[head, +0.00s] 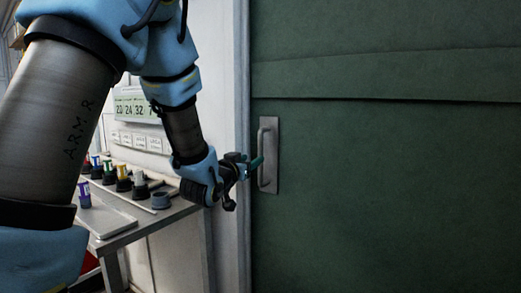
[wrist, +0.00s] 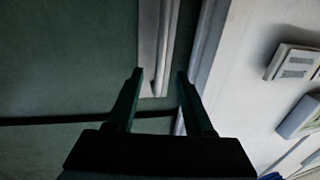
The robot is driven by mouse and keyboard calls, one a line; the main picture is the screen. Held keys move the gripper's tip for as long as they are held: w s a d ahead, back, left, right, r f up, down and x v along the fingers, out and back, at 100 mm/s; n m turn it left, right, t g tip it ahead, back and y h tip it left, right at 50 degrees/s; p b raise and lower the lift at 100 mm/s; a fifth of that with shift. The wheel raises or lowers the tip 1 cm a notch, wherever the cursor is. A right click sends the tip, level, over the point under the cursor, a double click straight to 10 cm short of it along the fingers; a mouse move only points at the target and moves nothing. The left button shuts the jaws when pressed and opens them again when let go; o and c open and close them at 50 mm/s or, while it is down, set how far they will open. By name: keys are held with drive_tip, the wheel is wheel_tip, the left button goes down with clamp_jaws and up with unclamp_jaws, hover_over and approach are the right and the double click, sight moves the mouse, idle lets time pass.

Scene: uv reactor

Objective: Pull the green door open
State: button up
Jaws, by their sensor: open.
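The green door (head: 400,190) fills the right half of the head view and looks shut against its pale frame. Its grey upright handle (head: 274,180), on a plate, is near the door's left edge. My gripper (head: 257,163) is at the handle's left side, with its green fingers pointing at it. In the wrist view the handle (wrist: 149,45) comes down from the top and ends between the two fingertips of my gripper (wrist: 160,74). The fingers are apart, one on each side of the handle's line. I cannot tell whether they touch it. The green door (wrist: 60,60) lies behind.
A pale door frame (head: 243,240) runs along the door's left edge. Left of it, a grey bench (head: 125,238) carries several small coloured bottles and a tray. Wall-mounted boxes (wrist: 292,62) show at right in the wrist view.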

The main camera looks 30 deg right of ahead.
sight(259, 155)
drive_tip(key=p+x, duration=0.2)
drive_tip(key=x, duration=0.6)
drive_tip(key=shift+w+d, duration=0.1)
drive_tip(key=shift+w, duration=0.1)
clamp_jaws()
idle(1.1)
